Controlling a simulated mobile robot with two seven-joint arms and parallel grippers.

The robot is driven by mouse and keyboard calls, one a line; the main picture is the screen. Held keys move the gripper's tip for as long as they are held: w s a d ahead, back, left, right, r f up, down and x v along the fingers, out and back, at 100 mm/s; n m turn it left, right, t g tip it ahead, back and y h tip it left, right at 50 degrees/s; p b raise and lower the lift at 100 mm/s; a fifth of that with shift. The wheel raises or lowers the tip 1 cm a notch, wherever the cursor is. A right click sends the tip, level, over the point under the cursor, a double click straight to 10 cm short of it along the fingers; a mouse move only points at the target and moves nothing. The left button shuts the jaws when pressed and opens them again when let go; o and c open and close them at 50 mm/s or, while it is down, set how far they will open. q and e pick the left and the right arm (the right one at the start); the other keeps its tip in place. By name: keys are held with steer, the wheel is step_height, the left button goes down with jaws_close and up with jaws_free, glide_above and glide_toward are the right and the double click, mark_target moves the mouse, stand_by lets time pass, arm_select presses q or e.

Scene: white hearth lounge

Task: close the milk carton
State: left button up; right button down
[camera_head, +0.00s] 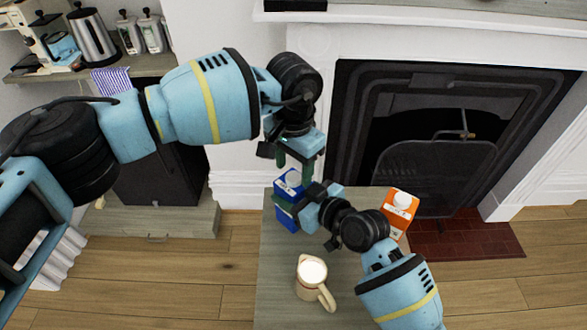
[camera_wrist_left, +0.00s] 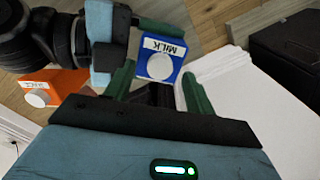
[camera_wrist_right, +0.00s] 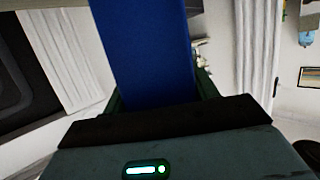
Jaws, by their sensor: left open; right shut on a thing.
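The milk carton (camera_head: 287,214) is blue with a white top panel and stands upright on the small table (camera_head: 275,285). A round white cap (camera_wrist_left: 160,67) shows on its top beside the word MILK in the left wrist view. I cannot tell whether it is tight. My left gripper (camera_head: 298,166) is open just above the carton top, with its fingers (camera_wrist_left: 160,88) on either side of the cap in the left wrist view. My right gripper (camera_head: 292,210) is shut on the carton's body, which fills the middle of the right wrist view (camera_wrist_right: 145,50).
An orange carton (camera_head: 400,210) with a white cap stands at the table's right edge, close to my right wrist. A cream pitcher (camera_head: 308,285) of white liquid stands at the front. The fireplace (camera_head: 440,130) is behind; a shelf (camera_head: 80,66) with a kettle is at left.

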arm_select(q)
step_height(320, 180, up, 11)
steer(key=shift+f, duration=0.2)
arm_select(e)
steer(key=shift+c, duration=1.8)
jaws_free()
steer(key=shift+d, duration=0.1)
arm_select(q)
steer(key=shift+r, duration=0.3)
arm_select(e)
steer(key=v, duration=0.7)
steer(key=shift+s+d+r, duration=0.15)
steer(key=shift+s+d, duration=0.05)
steer(key=shift+s, duration=0.1)
